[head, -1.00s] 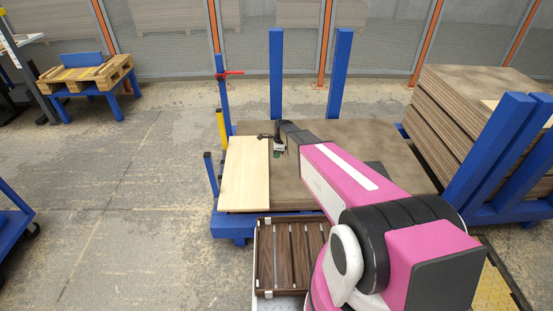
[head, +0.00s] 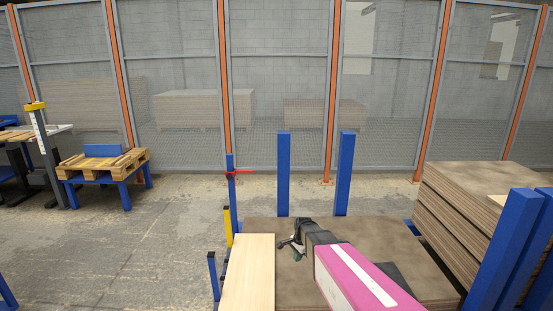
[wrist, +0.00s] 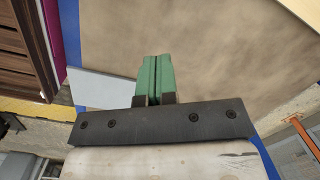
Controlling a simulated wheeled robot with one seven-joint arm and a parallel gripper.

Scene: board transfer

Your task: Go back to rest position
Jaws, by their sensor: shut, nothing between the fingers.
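My gripper (head: 297,248) is at the end of my pink arm, over the brown board stack (head: 400,262) on the blue cart, just right of the pale wooden board (head: 248,275) in the head view. In the wrist view my gripper (wrist: 155,62) shows its two green fingers pressed together with nothing between them. The brown board surface (wrist: 200,40) spreads beyond the fingertips. The gap between the fingers and the boards is hard to judge.
Blue posts (head: 283,175) rise behind the boards, and a clamp with a red handle (head: 238,172) stands at the back left. Another brown board stack (head: 465,215) is at the right. A wooden pallet (head: 103,165) is at the far left. Open floor (head: 130,240) lies left of the cart.

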